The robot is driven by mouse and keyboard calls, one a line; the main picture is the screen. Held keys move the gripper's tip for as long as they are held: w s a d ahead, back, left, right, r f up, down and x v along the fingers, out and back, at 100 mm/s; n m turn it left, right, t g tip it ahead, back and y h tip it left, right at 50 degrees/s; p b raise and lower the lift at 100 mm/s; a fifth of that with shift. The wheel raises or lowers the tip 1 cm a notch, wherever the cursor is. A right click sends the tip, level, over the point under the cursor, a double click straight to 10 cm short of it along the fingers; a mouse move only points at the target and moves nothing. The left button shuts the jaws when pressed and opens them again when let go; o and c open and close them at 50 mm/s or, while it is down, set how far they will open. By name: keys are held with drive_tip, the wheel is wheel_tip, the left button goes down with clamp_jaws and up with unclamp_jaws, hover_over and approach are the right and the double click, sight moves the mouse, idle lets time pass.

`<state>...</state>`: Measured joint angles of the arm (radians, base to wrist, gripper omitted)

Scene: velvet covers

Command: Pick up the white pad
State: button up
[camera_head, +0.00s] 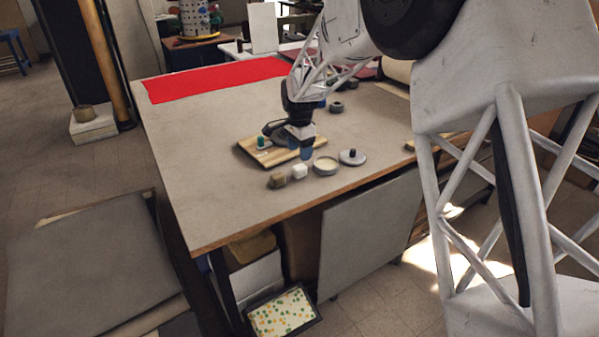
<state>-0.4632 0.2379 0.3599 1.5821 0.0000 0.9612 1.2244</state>
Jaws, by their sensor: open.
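A small white block-like piece (299,171), the clearest match for the white pad, sits on the grey tabletop near its front edge. It is just in front of a wooden board (253,152). My gripper (287,140) is low over the board, behind and above the white piece, and apart from it. It is open, and I see nothing held in it. A blue shape (306,153) shows just under its right side; I cannot tell whether it touches the gripper. A green piece (261,142) with something pale beside it is on the board, left of the gripper.
A red cloth (215,79) lies at the back. The table's (190,150) left side is clear.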

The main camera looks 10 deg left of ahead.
sight(299, 166)
drive_tip(key=shift+f, duration=1.3)
drive_tip(key=shift+f, duration=0.1)
drive_tip(key=shift+f, duration=2.45)
drive_tip(key=shift+c, duration=0.2)
drive_tip(key=c, duration=1)
